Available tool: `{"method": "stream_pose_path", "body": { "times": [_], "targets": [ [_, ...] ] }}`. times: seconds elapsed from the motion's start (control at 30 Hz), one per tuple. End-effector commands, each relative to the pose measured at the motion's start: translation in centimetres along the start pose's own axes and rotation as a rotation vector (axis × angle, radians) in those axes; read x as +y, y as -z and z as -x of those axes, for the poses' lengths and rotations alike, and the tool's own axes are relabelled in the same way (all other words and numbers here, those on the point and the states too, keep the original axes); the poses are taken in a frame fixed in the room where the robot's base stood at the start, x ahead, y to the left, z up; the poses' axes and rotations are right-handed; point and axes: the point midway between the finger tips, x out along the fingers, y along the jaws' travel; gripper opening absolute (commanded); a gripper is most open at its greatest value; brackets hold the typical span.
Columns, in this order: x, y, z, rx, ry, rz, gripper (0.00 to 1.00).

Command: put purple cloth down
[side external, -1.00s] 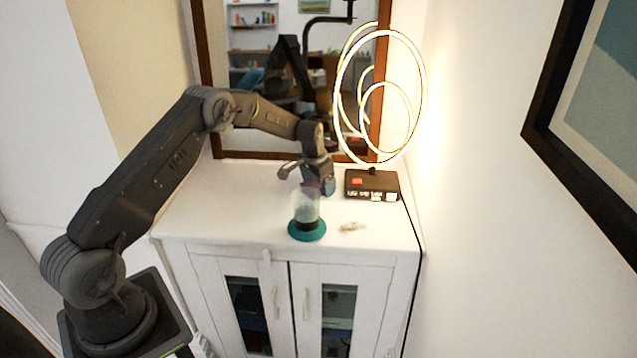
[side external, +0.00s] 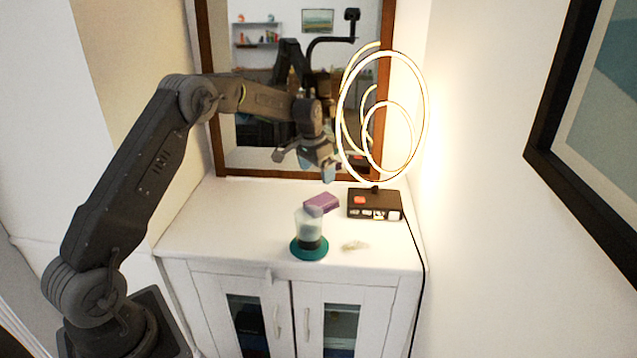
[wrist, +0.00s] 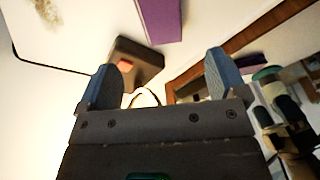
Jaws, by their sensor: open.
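The purple cloth (side external: 321,203) lies as a small folded block on the white cabinet top, just behind a clear cup. It also shows at the top of the wrist view (wrist: 160,18). My gripper (side external: 329,172) is above and behind the cloth, apart from it. In the wrist view my gripper (wrist: 166,78) has its two blue-grey fingers spread wide with nothing between them.
The clear cup (side external: 309,228) stands on a teal base (side external: 309,250) in front of the cloth. A dark box (side external: 374,204) with a lit ring lamp (side external: 427,100) is at the right. A small pale item (side external: 355,246) lies near the front. The left cabinet top (side external: 215,225) is clear.

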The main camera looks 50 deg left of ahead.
Motion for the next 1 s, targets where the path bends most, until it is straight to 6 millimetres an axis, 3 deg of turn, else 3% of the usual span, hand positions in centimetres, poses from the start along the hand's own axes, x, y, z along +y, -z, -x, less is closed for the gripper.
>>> {"method": "stream_pose_path", "body": {
  "times": [0.27, 0.37, 0.47, 0.7, 0.83, 1.0],
  "targets": [
    [0.5, -0.1, 1.8, 0.006, 0.002, -0.001, 0.91],
    [2.0, -0.7, 4.3, 0.024, 0.009, -0.004, 0.91],
    [4.5, -2.1, 8.3, 0.053, 0.018, -0.007, 0.91],
    [11.2, -8.9, 16.9, 0.134, 0.032, -0.009, 0.91],
    [14.3, -13.8, 20.1, 0.181, 0.032, -0.009, 0.91],
    [17.5, -20.8, 22.2, 0.241, 0.027, -0.009, 0.91]
  ]
}}
